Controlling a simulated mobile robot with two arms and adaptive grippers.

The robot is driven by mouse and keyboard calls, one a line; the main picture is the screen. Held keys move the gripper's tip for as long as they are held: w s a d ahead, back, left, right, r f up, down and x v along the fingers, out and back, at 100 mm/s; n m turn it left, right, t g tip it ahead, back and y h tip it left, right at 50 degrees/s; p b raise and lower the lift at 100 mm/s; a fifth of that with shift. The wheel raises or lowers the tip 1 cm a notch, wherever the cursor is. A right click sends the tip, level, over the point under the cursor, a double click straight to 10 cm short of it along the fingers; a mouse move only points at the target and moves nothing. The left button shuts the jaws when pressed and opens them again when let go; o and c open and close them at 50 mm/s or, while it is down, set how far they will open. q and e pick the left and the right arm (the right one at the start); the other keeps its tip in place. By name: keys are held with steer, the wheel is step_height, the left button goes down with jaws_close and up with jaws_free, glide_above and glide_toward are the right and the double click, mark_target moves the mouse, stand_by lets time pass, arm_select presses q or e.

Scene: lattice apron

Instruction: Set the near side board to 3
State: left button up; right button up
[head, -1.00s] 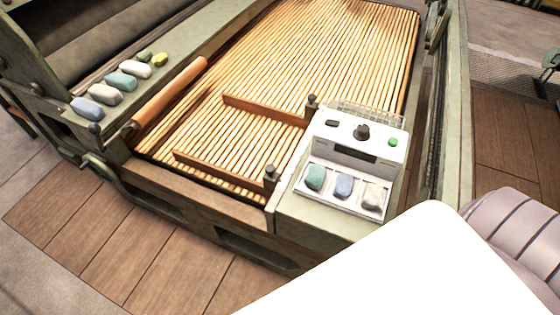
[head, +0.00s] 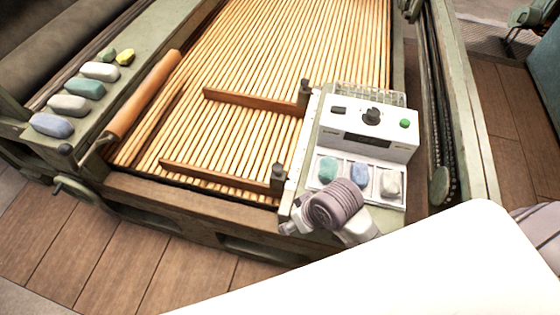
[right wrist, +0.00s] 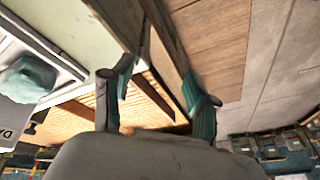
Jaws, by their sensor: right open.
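The near side board (head: 218,182) is a reddish-brown strip lying across the slats. Its right end meets a dark post (head: 278,178) at the edge of the control-box shelf. A second, farther side board (head: 252,103) runs roughly parallel, with its own post (head: 304,93). No number scale is legible. My right gripper (head: 288,214) is just in front of the near post, beside the control box; contact cannot be told. In the right wrist view its two teal-padded fingers (right wrist: 157,78) are apart with nothing held between them. My left gripper is not in view.
A white control box (head: 368,130) with a black knob (head: 372,116) and green button (head: 405,123) stands right of the boards. A tray (head: 345,190) of coloured stones sits before it. An orange roller (head: 145,95) and more stones (head: 85,88) are at left.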

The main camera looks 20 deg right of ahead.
steer(key=w+a+r+n+g+y, duration=0.1)
steer(key=w+a+r, duration=0.1)
steer(key=w+a, duration=0.3)
step_height(320, 180, up, 9)
steer(key=m+g+h, duration=0.2)
steer(key=h, duration=0.1)
glide_above(277, 166)
step_height(277, 166, down, 14)
steer(key=shift+s+r+b, duration=0.1)
steer(key=shift+r+b, duration=0.05)
steer(key=shift+b, duration=0.5)
jaws_close()
